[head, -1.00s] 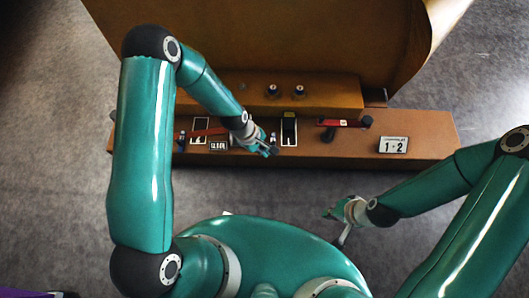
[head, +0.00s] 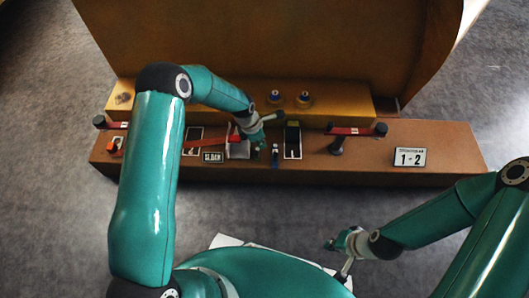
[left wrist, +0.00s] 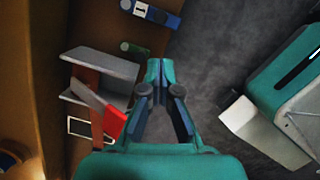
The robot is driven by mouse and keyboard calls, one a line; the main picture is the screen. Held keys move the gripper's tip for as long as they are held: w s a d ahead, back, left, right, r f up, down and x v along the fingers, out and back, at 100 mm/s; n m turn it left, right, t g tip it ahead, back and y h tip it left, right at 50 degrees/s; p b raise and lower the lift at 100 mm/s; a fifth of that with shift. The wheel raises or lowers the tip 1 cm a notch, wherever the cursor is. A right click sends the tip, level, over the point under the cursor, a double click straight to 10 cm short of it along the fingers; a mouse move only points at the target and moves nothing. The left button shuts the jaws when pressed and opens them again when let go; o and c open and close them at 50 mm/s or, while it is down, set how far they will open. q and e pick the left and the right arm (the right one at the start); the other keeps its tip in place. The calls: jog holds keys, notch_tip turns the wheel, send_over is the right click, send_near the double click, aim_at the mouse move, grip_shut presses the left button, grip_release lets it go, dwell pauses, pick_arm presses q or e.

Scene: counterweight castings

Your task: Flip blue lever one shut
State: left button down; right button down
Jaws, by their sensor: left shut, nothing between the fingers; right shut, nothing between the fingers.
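The blue lever marked 1 (left wrist: 155,12) shows at the top of the left wrist view, cut by the frame edge. In the head view a small blue lever (head: 275,154) stands on the brown ledge, between a grey bracket and a black slotted plate. My left gripper (head: 258,139) is shut and empty, just left of that lever and apart from it. In the left wrist view its fingertips (left wrist: 159,66) meet below the blue lever with a gap between. My right gripper (head: 335,244) is shut and empty, in front of the ledge. Whether the lever is open or shut is unclear.
A grey bracket (left wrist: 104,66) with a red bar is left of my left fingers. The black slotted plate (head: 292,141), a red-handled lever (head: 356,130) and a 1-2 sign (head: 410,157) are farther right on the ledge. Two knobs (head: 276,98) sit behind.

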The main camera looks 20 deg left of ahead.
aim_at(275, 153)
pick_arm(q)
jog(key=b+x, duration=0.3)
jog(key=x, duration=0.7)
jog(key=shift+b, duration=0.3)
jog(key=shift+a, duration=0.1)
